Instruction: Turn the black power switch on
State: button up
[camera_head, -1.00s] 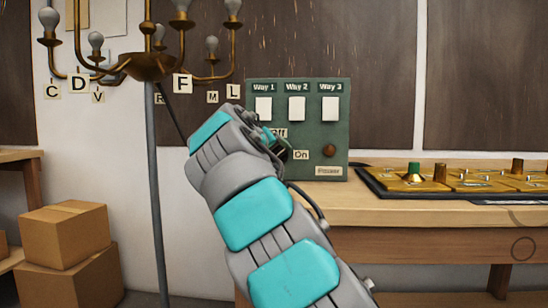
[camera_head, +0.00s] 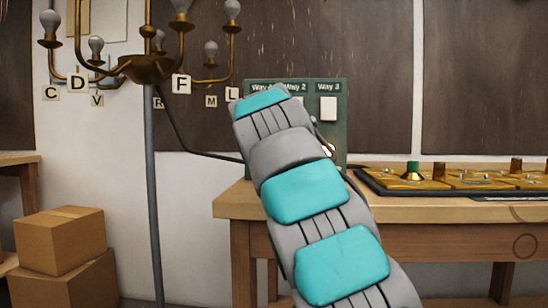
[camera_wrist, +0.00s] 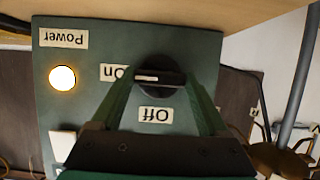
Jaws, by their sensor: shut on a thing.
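The black power switch (camera_wrist: 160,78) is a round knob on the green control panel (camera_wrist: 205,60), seen upside down in the wrist view. Its light pointer mark lies level, with one end toward the "On" label (camera_wrist: 112,72). The "Off" label (camera_wrist: 156,114) is on another side of the knob. My gripper (camera_wrist: 160,84) is shut on the knob, one green finger on each side. The round power lamp (camera_wrist: 62,78) beside the "Power" label (camera_wrist: 63,38) glows bright. In the head view my arm hides the switch and gripper; part of the lit lamp (camera_head: 328,149) shows.
The green panel (camera_head: 341,140) stands on a wooden bench (camera_head: 420,205), with white Way switches. A gold board with knobs (camera_head: 455,180) lies to the right. A brass chandelier (camera_head: 147,68) with grey bulbs and letter tags stands left. Cardboard boxes (camera_head: 60,240) are at lower left.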

jog(key=shift+f, duration=0.1)
dwell(0.4)
jog(key=o, duration=1.2)
jog(key=shift+o, duration=0.2)
jog(key=shift+s, duration=0.1)
jog(key=v, duration=0.7)
jog(key=shift+s+r, duration=0.25)
